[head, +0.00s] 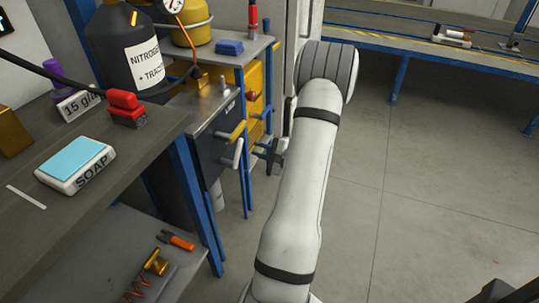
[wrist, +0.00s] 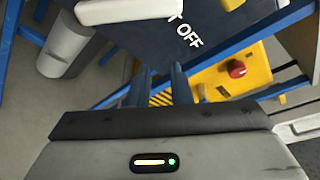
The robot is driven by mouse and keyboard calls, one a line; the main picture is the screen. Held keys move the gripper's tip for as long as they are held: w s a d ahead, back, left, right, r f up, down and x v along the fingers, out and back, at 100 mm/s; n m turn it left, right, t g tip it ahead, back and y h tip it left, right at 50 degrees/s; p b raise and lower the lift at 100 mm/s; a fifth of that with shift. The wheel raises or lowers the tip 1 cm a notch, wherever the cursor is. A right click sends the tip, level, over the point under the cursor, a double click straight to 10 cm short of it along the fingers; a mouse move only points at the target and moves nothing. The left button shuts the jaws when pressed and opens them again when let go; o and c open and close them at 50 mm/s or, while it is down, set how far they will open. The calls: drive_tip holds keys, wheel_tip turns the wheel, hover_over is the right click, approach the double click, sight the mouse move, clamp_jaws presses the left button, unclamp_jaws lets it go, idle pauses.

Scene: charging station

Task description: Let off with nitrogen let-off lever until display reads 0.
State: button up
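A dark panel (head: 208,150) on the station's front carries a yellow lever (head: 236,132) and a pale grey lever (head: 238,153) below it. In the wrist view, the panel (wrist: 215,45) shows white lettering ending in "T OFF", with the pale lever (wrist: 130,10) beside it at the top edge, partly cut off. My gripper (head: 268,153) is just right of the pale lever in the head view. In the wrist view, its two dark fingers (wrist: 160,85) are apart with nothing between them, short of the lever. No readable display is in view.
A yellow box with a red button (wrist: 237,69) is beside the panel. Blue posts (head: 242,165) stand close to the gripper. The soap (head: 78,165) lies on the left bench. Floor at right is clear.

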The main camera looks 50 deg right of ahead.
sight(237, 154)
drive_tip(key=x, duration=0.3)
drive_tip(key=shift+w+a+b, duration=0.15)
drive_tip(key=shift+w+b, duration=0.05)
drive_tip(key=shift+b, duration=0.1)
drive_tip(key=c, duration=0.3)
drive_tip(key=shift+s+a+r, duration=0.55)
drive_tip(key=shift+a+r, duration=0.3)
drive_tip(key=shift+a, duration=0.05)
clamp_jaws()
drive_tip(key=shift+s+a+r, duration=0.15)
drive_tip(key=shift+a+r, duration=0.2)
drive_tip(key=shift+a, duration=0.1)
drive_tip(key=shift+s+d+b, duration=0.1)
drive_tip(key=shift+d+b, duration=0.05)
drive_tip(key=shift+b, duration=0.15)
